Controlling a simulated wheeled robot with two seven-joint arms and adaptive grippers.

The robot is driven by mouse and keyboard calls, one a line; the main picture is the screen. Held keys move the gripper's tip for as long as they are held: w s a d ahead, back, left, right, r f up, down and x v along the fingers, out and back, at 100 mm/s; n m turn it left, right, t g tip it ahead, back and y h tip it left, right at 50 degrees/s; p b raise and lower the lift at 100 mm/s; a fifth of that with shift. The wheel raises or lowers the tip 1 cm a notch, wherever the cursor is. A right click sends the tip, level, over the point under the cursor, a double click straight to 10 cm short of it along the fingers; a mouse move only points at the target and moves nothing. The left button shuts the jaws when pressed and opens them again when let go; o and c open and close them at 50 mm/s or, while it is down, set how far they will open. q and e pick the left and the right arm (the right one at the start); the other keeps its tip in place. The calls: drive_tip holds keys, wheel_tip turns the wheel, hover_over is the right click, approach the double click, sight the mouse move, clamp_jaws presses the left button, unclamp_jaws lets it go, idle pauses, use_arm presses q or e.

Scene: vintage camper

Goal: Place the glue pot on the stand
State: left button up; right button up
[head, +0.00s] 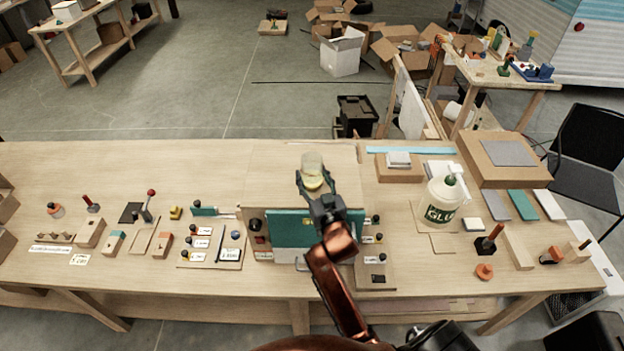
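A small clear glass pot with pale yellow contents (312,168), which looks like the glue pot, is between the fingers of my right gripper (314,181). The fingers sit close on both sides of its lower part and appear shut on it. The pot looks upright, over the wooden box with a teal front (290,226) at the middle of the bench. The box may be the stand; I cannot tell for sure. Whether the pot's base touches the box top is hidden by the gripper. My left gripper is not in view.
A white bottle labelled GLUE (440,203) stands to the right on the workbench (120,165). Small blocks and tools lie left of the box. A cardboard piece (505,163) and coloured slabs lie at the right. The bench's back left is clear.

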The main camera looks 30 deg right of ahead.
drive_tip(key=c, duration=1)
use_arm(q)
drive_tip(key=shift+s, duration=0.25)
use_arm(e)
drive_tip(key=shift+r, duration=0.15)
